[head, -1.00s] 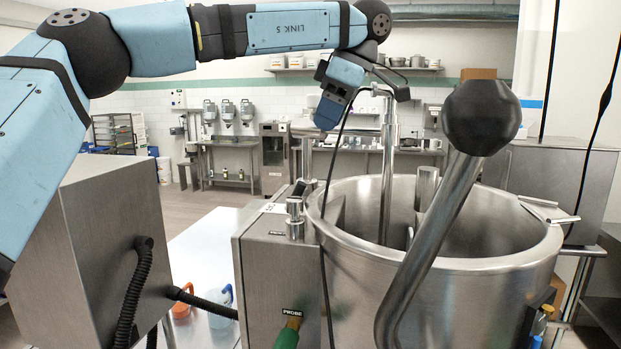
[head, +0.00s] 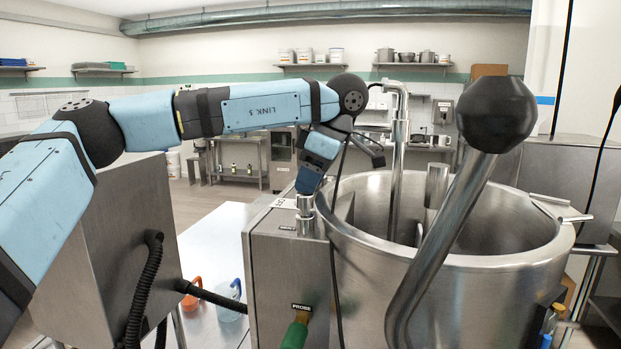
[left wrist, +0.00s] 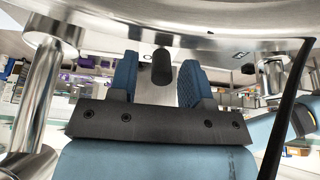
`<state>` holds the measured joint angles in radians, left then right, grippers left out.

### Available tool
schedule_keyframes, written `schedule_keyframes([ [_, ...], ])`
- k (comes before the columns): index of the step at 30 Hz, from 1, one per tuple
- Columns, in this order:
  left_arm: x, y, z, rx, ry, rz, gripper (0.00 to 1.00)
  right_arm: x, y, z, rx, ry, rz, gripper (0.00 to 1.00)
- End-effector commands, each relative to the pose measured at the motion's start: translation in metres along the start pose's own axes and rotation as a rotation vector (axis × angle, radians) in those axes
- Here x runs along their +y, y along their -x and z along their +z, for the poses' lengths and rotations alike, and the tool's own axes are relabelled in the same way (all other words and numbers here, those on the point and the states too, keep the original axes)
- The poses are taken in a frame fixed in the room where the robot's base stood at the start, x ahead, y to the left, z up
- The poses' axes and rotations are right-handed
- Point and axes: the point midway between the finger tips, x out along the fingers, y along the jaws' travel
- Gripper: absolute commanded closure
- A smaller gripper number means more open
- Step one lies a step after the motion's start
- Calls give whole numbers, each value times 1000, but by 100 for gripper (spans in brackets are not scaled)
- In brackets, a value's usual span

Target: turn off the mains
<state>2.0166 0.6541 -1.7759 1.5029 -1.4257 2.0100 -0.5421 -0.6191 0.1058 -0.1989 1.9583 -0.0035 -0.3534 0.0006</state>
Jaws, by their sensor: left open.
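No switch is readably marked as the mains in either view. My left gripper (head: 309,184) is over the top of the steel control box (head: 285,275), beside the round kettle (head: 470,290), just behind a short steel post (head: 305,213). In the left wrist view my left gripper (left wrist: 158,84) is open, with two blue pads apart. A short dark cylinder (left wrist: 162,66) shows between the pads, below a steel edge; I cannot tell whether it is a switch or whether the pads touch it. My right gripper is out of view.
A steel lever with a black knob (head: 496,113) rises in front of the kettle. A green-handled probe (head: 294,335) is at the box front. A hose (head: 208,296) runs to the box. An orange-handled jug (head: 191,293) and a blue-handled jug (head: 230,300) stand on the table at left.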

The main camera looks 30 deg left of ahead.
Motion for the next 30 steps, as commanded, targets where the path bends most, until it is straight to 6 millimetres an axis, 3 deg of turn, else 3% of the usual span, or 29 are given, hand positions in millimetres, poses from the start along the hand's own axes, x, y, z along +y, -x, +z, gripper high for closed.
schedule_keyframes([
  [3,0,0,0,0,0,0,55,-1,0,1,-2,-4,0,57],
  [4,0,0,0,0,0,0,60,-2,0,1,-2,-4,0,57],
  [9,0,0,0,0,0,0,99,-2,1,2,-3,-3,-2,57],
  [20,0,-2,-2,-35,1,-1,100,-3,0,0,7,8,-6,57],
  [30,0,-7,-13,-251,2,-3,100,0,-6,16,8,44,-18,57],
])
